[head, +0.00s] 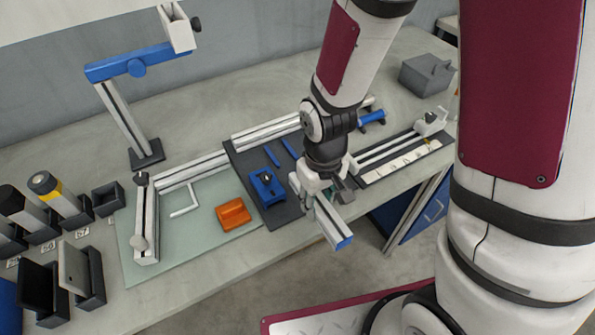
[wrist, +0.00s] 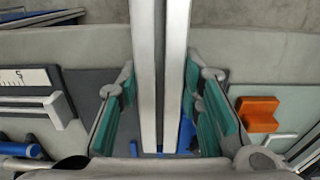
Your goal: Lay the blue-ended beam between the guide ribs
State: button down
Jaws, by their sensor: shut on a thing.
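My gripper (head: 322,192) is shut on a grey slotted beam with a blue end (head: 343,241). The beam is held above the workbench, and its blue end points toward the front edge. In the wrist view the beam (wrist: 148,75) runs lengthwise between my teal-padded fingers (wrist: 160,112). Two short blue guide ribs, left (head: 272,156) and right (head: 289,148), lie side by side on a dark plate (head: 243,160), left of my gripper. The beam's far end is hidden behind my gripper in the head view.
A blue clamp block (head: 266,187) sits on the dark plate. An orange block (head: 233,213) lies on the pale mat (head: 190,238). A rail frame (head: 146,215) borders the mat. A ruled rail fixture (head: 400,160) stands right of my gripper. A lamp-like stand (head: 125,120) rises at the back left.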

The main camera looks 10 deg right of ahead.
jog(key=w+b, duration=0.2)
jog(key=w, duration=0.2)
jog(key=w+a+f+b, duration=0.1)
jog(key=w+b, duration=0.1)
jog(key=w, duration=0.3)
jog(key=w+b, duration=0.2)
jog(key=w, duration=0.3)
jog(key=shift+w+a+f, duration=0.25)
jog(key=shift+a+f, duration=0.05)
jog(key=shift+a, duration=0.1)
jog(key=shift+f+b, duration=1.2)
jog(key=shift+f, duration=0.45)
jog(key=shift+f, duration=0.2)
jog(key=c, duration=1.1)
grip_release()
notch_tip(320, 180, up, 12)
jog(key=shift+r+p, duration=0.2)
jog(key=shift+p, duration=0.2)
